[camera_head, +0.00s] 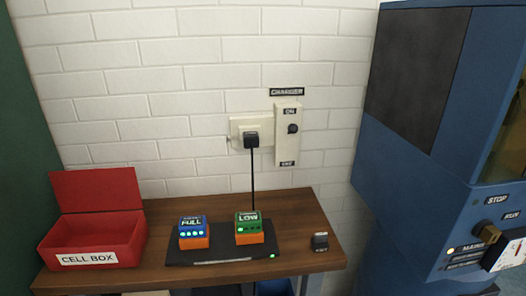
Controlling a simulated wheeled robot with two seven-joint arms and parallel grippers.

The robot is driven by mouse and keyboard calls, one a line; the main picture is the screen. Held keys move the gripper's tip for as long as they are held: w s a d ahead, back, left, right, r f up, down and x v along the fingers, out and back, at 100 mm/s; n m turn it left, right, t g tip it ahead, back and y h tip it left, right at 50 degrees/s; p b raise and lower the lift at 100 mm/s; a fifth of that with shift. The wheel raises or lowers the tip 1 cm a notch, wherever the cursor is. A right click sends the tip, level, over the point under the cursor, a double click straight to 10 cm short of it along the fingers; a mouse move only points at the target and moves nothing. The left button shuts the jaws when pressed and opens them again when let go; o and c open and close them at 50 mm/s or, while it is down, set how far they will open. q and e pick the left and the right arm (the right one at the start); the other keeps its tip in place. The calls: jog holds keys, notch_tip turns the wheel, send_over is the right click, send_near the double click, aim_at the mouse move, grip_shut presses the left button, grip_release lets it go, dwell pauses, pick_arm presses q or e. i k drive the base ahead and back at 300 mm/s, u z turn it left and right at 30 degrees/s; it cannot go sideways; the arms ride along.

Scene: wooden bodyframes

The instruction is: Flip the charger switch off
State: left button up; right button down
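The charger switch (293,128) is a dark knob on a cream wall box (287,146) under a black "CHARGER" label (287,91). An "ON" label is above the knob, and a label that seems to read "OFF" is at the bottom. The knob sits nearer the "ON" label. To its left, a black plug (251,140) is in a wall outlet (236,122), with a cord running down behind the table items. Neither of my grippers is in view.
A wooden table (160,272) holds an open red cell box (95,238), a black charging pad (215,254) with a blue "FULL" cell (192,225) and green "LOW" cell (249,221), and a small dark object (320,241). A blue machine (420,165) stands at right.

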aim_at(293, 128)
jog(key=u, duration=0.6)
jog(key=k, duration=0.65)
jog(key=u, duration=0.85)
jog(key=i, duration=1.25)
jog(key=z, duration=0.9)
jog(key=i, duration=0.4)
jog(key=z, duration=0.4)
